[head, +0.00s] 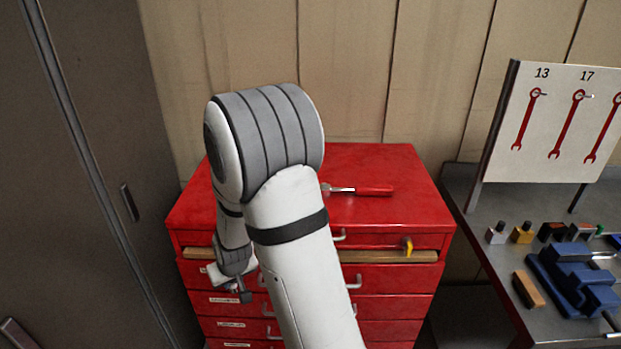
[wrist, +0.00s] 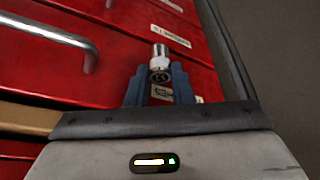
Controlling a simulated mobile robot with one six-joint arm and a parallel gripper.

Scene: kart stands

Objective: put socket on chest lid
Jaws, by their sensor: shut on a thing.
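The red tool chest (head: 380,160) stands in the middle of the head view, its flat lid on top. My gripper (head: 238,292) hangs low in front of the chest's left drawers, below the lid; my arm hides part of the lid and front. In the wrist view my gripper (wrist: 160,90) has its blue fingers closed on a shiny metal socket (wrist: 160,55), which points away from the palm towards the red drawer fronts. I cannot tell whether the socket touches a drawer.
A ratchet (head: 370,190) with a red handle lies on the lid. A yellow item (head: 407,245) is at the upper drawer's right. Drawer handles (head: 354,282) stick out. A workbench (head: 495,270) with a blue vise (head: 575,280) is right; a grey cabinet (head: 80,200) is left.

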